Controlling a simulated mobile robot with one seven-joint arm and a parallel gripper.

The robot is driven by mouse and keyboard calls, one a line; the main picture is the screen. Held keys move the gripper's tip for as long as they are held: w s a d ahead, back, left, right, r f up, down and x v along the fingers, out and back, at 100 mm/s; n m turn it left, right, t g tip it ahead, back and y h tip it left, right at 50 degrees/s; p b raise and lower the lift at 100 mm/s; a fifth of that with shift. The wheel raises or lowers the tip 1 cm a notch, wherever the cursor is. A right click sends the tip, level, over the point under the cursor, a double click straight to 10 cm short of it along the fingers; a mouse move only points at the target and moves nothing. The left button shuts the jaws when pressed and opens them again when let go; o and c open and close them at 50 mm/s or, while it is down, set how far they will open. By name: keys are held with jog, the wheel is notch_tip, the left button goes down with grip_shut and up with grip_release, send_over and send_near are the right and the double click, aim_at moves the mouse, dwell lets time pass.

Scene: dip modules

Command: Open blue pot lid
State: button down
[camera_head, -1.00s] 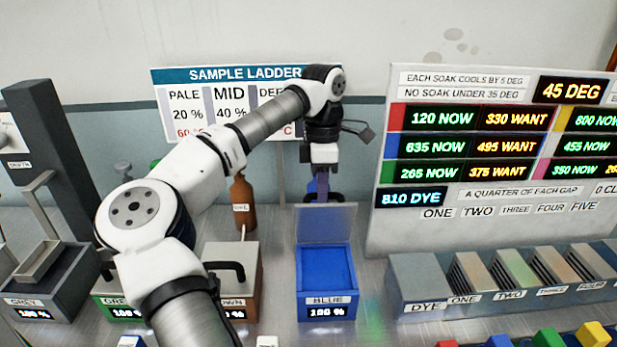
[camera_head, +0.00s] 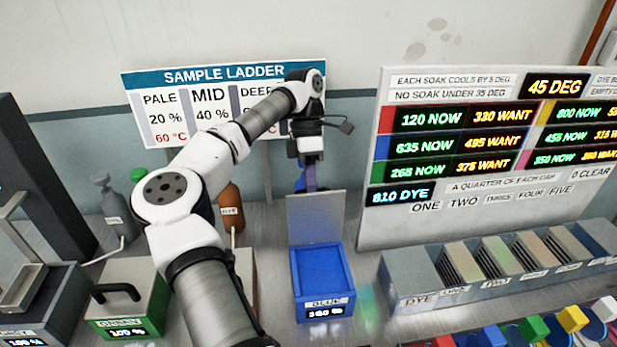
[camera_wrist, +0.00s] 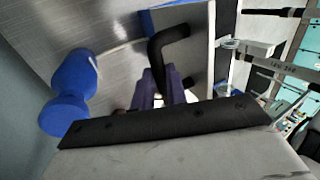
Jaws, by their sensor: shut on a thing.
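The blue pot (camera_head: 322,284) stands on the metal counter, labelled BLUE, with its blue inside showing. Its grey lid (camera_head: 315,217) stands upright at the pot's back edge, so the pot is open. My gripper (camera_head: 309,187) is behind the top of the lid, and its fingertips are partly hidden there in the head view. In the wrist view, the purple fingers (camera_wrist: 160,92) are shut on the black lid handle (camera_wrist: 168,44), which sticks out from the lid plate (camera_wrist: 201,48).
A blue bottle (camera_wrist: 72,88) stands close to my gripper behind the pot. A green pot (camera_head: 125,305) with a closed lid is at the left. A grey rack (camera_head: 480,270) stands to the right, under a display board (camera_head: 440,210). Coloured blocks line the front right.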

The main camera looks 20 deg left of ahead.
jog(key=shift+f, duration=0.4)
jog(key=c, duration=1.4)
grip_release()
jog(key=shift+r, duration=0.15)
jog(key=v, duration=0.7)
jog(key=shift+w+r, duration=0.15)
jog(key=shift+r, duration=0.05)
